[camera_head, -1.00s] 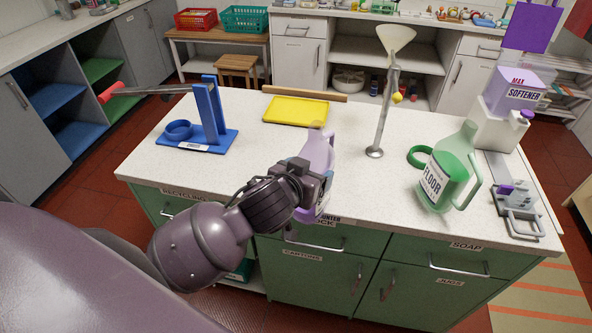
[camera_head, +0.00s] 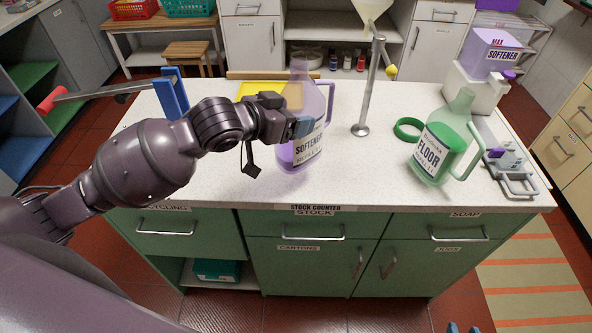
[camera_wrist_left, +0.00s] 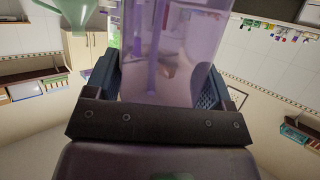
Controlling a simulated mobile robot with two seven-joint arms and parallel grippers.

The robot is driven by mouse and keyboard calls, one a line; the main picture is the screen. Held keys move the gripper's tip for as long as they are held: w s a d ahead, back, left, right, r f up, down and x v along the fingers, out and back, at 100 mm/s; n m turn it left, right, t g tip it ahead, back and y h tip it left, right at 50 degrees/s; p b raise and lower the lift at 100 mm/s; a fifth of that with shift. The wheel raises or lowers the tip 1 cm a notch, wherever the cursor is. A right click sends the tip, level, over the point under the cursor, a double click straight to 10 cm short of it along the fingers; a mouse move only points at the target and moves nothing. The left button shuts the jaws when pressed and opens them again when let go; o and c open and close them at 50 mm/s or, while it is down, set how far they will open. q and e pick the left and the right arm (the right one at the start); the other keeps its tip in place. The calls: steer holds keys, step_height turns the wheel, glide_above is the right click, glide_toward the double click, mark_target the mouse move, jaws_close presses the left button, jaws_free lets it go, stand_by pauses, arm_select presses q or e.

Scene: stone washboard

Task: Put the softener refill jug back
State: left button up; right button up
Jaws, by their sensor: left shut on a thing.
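The softener refill jug (camera_head: 310,148) is translucent purple with a white SOFTENER label and a handle on its right side. It looks upright over the front middle of the counter; I cannot tell whether its base touches the top. My left gripper (camera_head: 297,127) is shut on the jug from the left. In the left wrist view the jug (camera_wrist_left: 170,45) fills the space between my two fingers (camera_wrist_left: 155,80). Only the tips of my right gripper (camera_head: 463,328) show at the bottom edge, apart with nothing between them.
A green FLOOR jug (camera_head: 440,145) and a green ring (camera_head: 408,129) stand to the right. A metal post (camera_head: 369,90) with a funnel stands behind. A yellow tray (camera_head: 260,92) and a blue stand (camera_head: 171,96) are at the back left. A SOFTENER dispenser (camera_head: 487,55) is at the back right.

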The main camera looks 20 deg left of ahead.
arm_select(q)
steer(key=r+h, duration=0.1)
steer(key=w+r+m+g+b, duration=0.1)
steer(key=r, duration=0.1)
steer(key=w+r+m+h, duration=0.1)
steer(key=shift+r+h, duration=0.25)
steer(key=shift+h, duration=0.05)
step_height(320, 180, up, 8)
steer(key=r+m+g+h+b, duration=0.1)
steer(key=m+g+b, duration=0.1)
glide_above(294, 90)
steer(key=w+a, duration=0.3)
steer(key=w, duration=0.1)
step_height(294, 90, down, 13)
steer(key=shift+d+f+b, duration=0.1)
steer(key=shift+f+b, duration=0.05)
steer(key=shift+b, duration=0.4)
step_height(294, 90, down, 7)
steer(key=shift+r+b, duration=0.15)
steer(key=shift+b, duration=0.15)
